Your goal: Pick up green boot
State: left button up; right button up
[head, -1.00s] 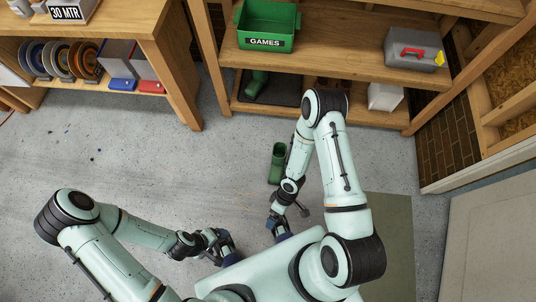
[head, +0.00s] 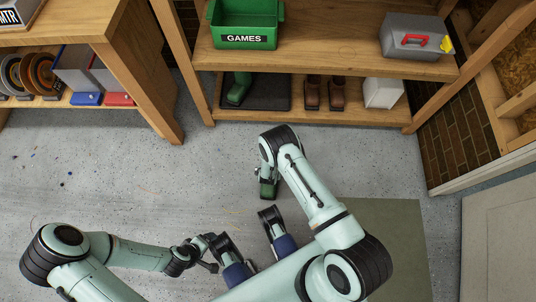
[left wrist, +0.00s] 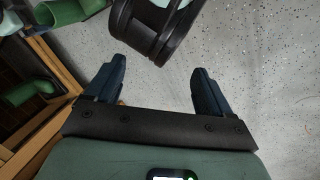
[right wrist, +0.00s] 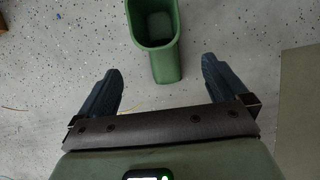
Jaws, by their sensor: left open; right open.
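A green boot (head: 268,188) stands on the floor, partly hidden by my right arm in the head view. In the right wrist view the boot (right wrist: 155,30) shows its open top, with its toe towards my gripper. My right gripper (right wrist: 162,75) is open and empty, with the boot just beyond its fingertips and roughly centred between them. My left gripper (left wrist: 158,68) is open and empty, and a dark part of my other arm shows beyond its fingers. A second green boot (head: 238,90) stands on the lower shelf.
The wooden shelf unit (head: 340,118) holds a dark tray (head: 270,96), brown boots (head: 325,95), a white box (head: 384,92), a green GAMES bin (head: 243,22) and a grey toolbox (head: 416,36). A workbench (head: 120,40) stands at left. Floor at left is mostly clear.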

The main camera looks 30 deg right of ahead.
jog(key=b+x, duration=0.4)
jog(key=x, duration=0.6)
jog(key=shift+a, duration=0.2)
jog(key=shift+w+d+f+b, duration=0.1)
jog(key=shift+f+b, duration=0.1)
jog(key=shift+b, duration=0.15)
jog(key=shift+r, duration=0.1)
jog(key=c, duration=1.6)
pick_arm(q)
jog(key=w+a+f, duration=0.2)
jog(key=a+f, duration=0.1)
jog(key=f, duration=0.3)
jog(key=shift+f+n+y, duration=0.3)
jog(key=shift+f+y, duration=0.1)
pick_arm(e)
jog(key=shift+o, duration=0.2)
pick_arm(q)
jog(key=shift+w+a+r, duration=0.1)
jog(key=shift+w, duration=0.05)
pick_arm(e)
jog(key=shift+r, duration=0.1)
